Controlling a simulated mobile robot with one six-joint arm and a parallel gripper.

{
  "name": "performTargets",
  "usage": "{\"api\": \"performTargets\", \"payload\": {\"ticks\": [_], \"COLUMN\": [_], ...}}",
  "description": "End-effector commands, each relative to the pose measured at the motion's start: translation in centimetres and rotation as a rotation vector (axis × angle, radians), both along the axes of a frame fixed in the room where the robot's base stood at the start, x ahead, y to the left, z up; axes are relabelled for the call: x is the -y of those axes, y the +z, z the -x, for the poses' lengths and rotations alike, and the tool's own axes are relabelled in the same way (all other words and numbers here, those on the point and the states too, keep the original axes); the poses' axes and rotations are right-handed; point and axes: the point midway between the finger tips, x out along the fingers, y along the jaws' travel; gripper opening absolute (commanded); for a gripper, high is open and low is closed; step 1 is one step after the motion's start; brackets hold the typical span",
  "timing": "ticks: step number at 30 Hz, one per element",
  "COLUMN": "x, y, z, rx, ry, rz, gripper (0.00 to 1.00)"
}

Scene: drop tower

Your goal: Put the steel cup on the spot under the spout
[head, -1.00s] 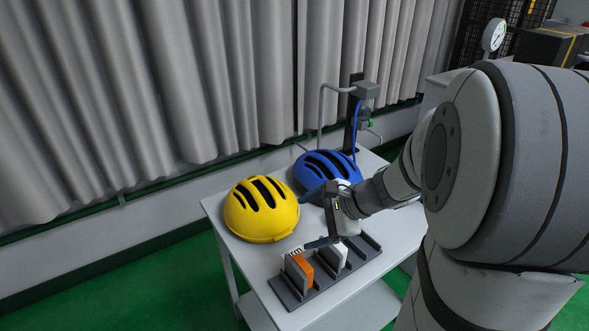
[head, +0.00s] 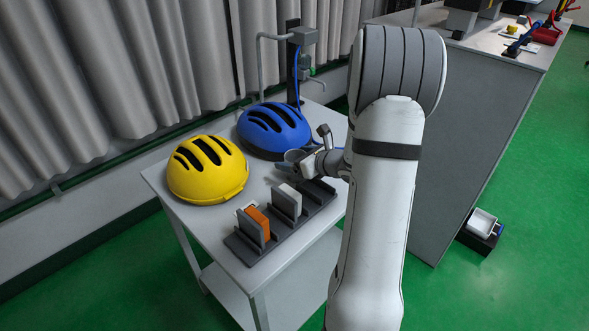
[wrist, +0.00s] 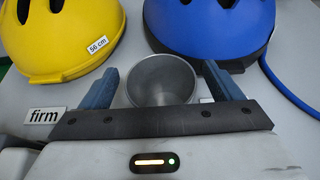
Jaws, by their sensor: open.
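The steel cup (wrist: 162,80) stands open end up between the two blue-grey fingers of my gripper (wrist: 161,72) in the wrist view. A gap shows between the cup and each finger, so the gripper is open around it. In the head view my gripper (head: 287,168) is low over the white table, in front of the blue helmet; the cup is small and partly hidden there. The spout fixture (head: 302,38), a dark post with a grey head and blue hose, stands at the table's back. The spot under it is hidden behind the blue helmet.
A yellow helmet (head: 207,170) sits left of the blue helmet (head: 273,130); both are close beyond the gripper. A dark slotted rack (head: 290,222) with orange and white items lies along the table's front. A "firm" label (wrist: 45,115) shows at the left in the wrist view.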

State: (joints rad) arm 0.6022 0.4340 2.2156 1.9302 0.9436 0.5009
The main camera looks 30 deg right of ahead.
Motion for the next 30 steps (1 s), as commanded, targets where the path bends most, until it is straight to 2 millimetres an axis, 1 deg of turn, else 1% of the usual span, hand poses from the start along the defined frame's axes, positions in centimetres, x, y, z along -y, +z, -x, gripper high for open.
{"api": "performTargets", "payload": {"ticks": [1,4,11,12,30], "x": [-0.26,-0.5,-0.51,-0.51,-0.45], "y": [-0.31,-0.58,-0.64,-0.64,-0.6], "z": [-0.62,-1.3,-1.46,-1.46,-1.43], "rx": [-0.001,0.001,0.0,0.0,0.0], "ry": [0.002,0.002,-0.001,-0.001,-0.001], "rz": [0.0,0.001,0.001,0.001,0.001], "gripper": [0.85,0.85,0.85,0.84,0.34]}}
